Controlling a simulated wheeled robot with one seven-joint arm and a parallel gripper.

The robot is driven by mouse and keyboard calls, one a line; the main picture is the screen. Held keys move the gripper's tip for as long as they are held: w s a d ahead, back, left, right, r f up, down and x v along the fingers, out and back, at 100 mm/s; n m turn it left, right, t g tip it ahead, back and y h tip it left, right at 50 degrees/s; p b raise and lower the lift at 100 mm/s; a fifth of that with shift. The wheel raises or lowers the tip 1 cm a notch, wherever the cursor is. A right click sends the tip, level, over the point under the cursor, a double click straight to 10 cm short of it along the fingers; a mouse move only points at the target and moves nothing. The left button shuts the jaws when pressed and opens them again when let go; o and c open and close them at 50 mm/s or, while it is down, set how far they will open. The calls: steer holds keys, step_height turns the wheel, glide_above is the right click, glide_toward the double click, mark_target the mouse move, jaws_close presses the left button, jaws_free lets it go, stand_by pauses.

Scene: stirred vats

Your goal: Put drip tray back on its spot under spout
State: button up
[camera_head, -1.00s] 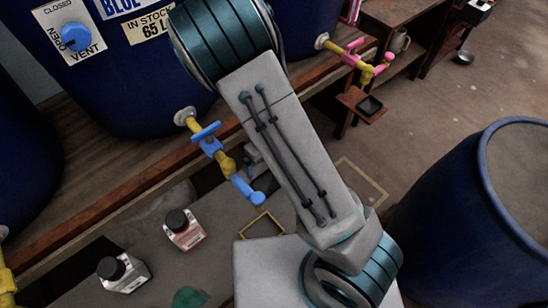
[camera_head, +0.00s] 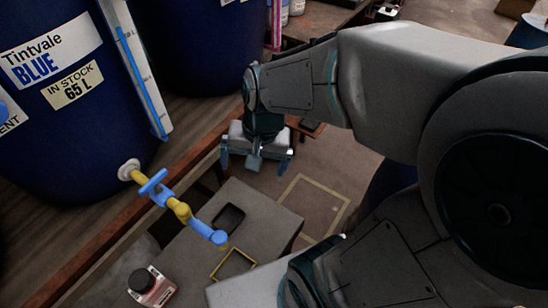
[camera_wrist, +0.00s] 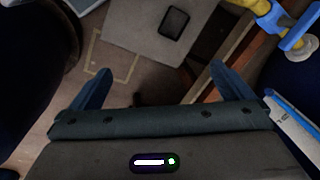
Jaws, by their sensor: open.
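The drip tray (camera_head: 228,217) is a small dark rectangular tray lying flat on the grey bench. It also shows in the wrist view (camera_wrist: 174,22), near the top, beyond the fingers. A yellow-outlined square (camera_head: 233,264) is marked on the bench below the blue spout (camera_head: 219,237), with bare bench inside. The tray lies outside that outline, farther back on the bench. My gripper (camera_head: 255,163) is open and empty, beyond the bench's far edge in the head view. In the wrist view its fingers (camera_wrist: 160,85) are spread with floor between them.
The yellow pipe and blue valve handle (camera_head: 153,182) jut from the blue vat (camera_head: 70,110) over the bench. A bottle with a black cap (camera_head: 150,286) stands at the front left. A larger yellow outline (camera_head: 320,205) marks the floor at right. A wooden rail edges the vats' shelf.

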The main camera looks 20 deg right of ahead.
steer(key=s+d+r+n, duration=0.1)
steer(key=n, duration=0.1)
steer(key=s+d+r+n+h, duration=0.1)
steer(key=s+d+r+n, duration=0.1)
steer(key=shift+s+d+n+t, duration=0.15)
steer(key=shift+d+n+t, duration=0.05)
steer(key=shift+n+t, duration=0.2)
